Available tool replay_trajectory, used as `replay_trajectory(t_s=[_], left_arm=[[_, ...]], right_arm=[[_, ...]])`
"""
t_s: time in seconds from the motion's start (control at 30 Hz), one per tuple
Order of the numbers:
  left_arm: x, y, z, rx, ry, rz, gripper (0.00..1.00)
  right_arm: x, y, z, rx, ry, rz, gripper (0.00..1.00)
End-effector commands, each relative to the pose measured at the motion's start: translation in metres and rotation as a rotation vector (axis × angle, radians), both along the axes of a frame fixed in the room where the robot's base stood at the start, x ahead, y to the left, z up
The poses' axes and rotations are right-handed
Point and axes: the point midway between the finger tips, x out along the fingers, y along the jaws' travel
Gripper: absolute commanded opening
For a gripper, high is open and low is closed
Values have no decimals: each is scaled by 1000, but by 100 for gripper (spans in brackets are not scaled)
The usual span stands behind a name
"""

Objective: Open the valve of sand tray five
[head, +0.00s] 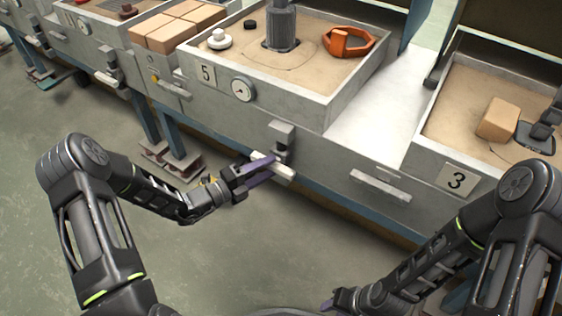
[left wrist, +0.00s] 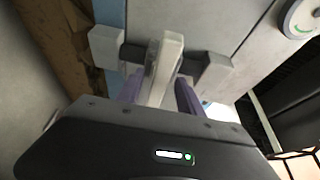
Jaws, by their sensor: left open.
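Sand tray five (head: 205,75) is a grey metal box of sand with a "5" plate and a round gauge (head: 243,89). Its valve (head: 282,138) is on the front panel below the tray, with a pale bar handle (head: 285,172). My left gripper (head: 262,168) is open at the handle, its purple fingers beside it. In the left wrist view the handle (left wrist: 170,48) passes between the two fingertips (left wrist: 158,90); contact cannot be told. My right gripper (head: 338,303) is low in the head view, away from the trays; its jaws are unclear.
Sand tray three (head: 425,120) is to the right, holding a tan block (head: 498,119). Tray five holds a dark cylinder (head: 282,28), an orange ring-shaped part (head: 350,43) and a white knob (head: 219,39). A drawer-like handle (head: 380,186) juts from the front panel. The floor before the bench is clear.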

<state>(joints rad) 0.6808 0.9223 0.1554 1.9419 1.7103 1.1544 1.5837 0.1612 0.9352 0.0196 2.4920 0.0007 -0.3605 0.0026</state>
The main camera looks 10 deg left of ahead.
Motion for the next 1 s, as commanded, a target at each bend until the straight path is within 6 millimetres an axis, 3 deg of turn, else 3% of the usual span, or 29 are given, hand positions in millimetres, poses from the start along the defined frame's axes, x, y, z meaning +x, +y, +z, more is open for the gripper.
replay_trajectory(t_s=[0.3, 0.67, 1.0], left_arm=[[32, -31, -2, 1, -1, -1, 44], [36, -35, 0, 0, 0, 0, 43], [36, -34, 0, 1, 1, 0, 15]], right_arm=[[3, -3, -12, -5, -5, -8, 36], [3, -3, -12, -5, -6, -8, 36], [3, -3, -12, -5, -5, -8, 36]])
